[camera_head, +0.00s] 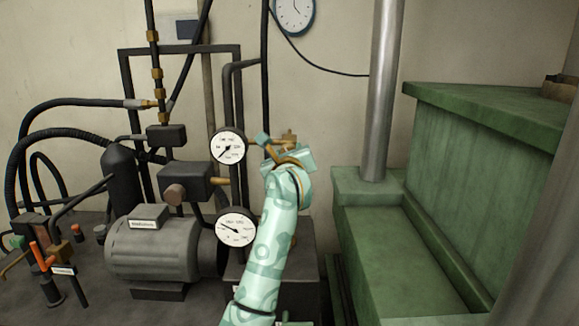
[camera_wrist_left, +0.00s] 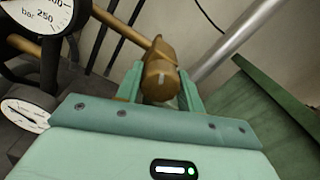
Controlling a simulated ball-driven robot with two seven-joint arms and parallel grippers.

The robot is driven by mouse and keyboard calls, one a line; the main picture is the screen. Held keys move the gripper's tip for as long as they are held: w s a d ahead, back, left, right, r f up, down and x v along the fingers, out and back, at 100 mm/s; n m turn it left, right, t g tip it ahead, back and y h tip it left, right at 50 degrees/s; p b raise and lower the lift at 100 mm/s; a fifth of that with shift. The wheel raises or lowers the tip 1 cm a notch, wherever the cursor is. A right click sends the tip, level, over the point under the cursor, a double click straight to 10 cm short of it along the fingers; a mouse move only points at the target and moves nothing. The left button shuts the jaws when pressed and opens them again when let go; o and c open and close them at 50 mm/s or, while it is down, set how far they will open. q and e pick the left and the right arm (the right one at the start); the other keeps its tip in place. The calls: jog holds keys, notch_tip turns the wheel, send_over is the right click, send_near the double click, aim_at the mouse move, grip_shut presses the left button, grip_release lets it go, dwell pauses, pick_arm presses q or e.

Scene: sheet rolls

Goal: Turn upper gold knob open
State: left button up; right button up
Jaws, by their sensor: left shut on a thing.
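The upper gold knob (camera_wrist_left: 161,80) sits between the two fingers of my left gripper (camera_wrist_left: 160,95) in the left wrist view. The jaws are shut on it. A pale mark shows on the knob's front face, and a gold stem runs up behind it and off to the left. In the head view my left gripper (camera_head: 277,145) is just right of the upper pressure gauge (camera_head: 228,147), and it hides most of the knob. A bit of gold fitting (camera_head: 288,136) shows above the gripper. My right gripper is not in view.
A lower gauge (camera_head: 236,229) is left of my left arm. A grey motor (camera_head: 150,245), black hoses and an orange-handled valve (camera_head: 40,257) fill the left. A silver column (camera_head: 383,90) and a green machine block (camera_head: 450,150) stand to the right.

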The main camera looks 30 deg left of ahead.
pick_arm(q)
jog(key=n+b, duration=0.3)
jog(key=b, duration=0.1)
jog(key=n+b, duration=0.3)
jog(key=b, duration=0.1)
jog(key=n+b, duration=0.3)
jog(key=b, duration=0.1)
jog(key=shift+f+n, duration=0.35)
jog(key=shift+n, duration=0.05)
jog(key=shift+r+n+b, duration=0.2)
jog(key=shift+n+b, duration=1)
jog(key=shift+b, duration=0.2)
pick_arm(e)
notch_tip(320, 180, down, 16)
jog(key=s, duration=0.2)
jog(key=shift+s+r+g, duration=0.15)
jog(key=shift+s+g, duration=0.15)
pick_arm(q)
jog(key=o, duration=1)
jog(key=shift+r, duration=0.1)
jog(key=v, duration=1.6)
jog(key=shift+s, duration=0.2)
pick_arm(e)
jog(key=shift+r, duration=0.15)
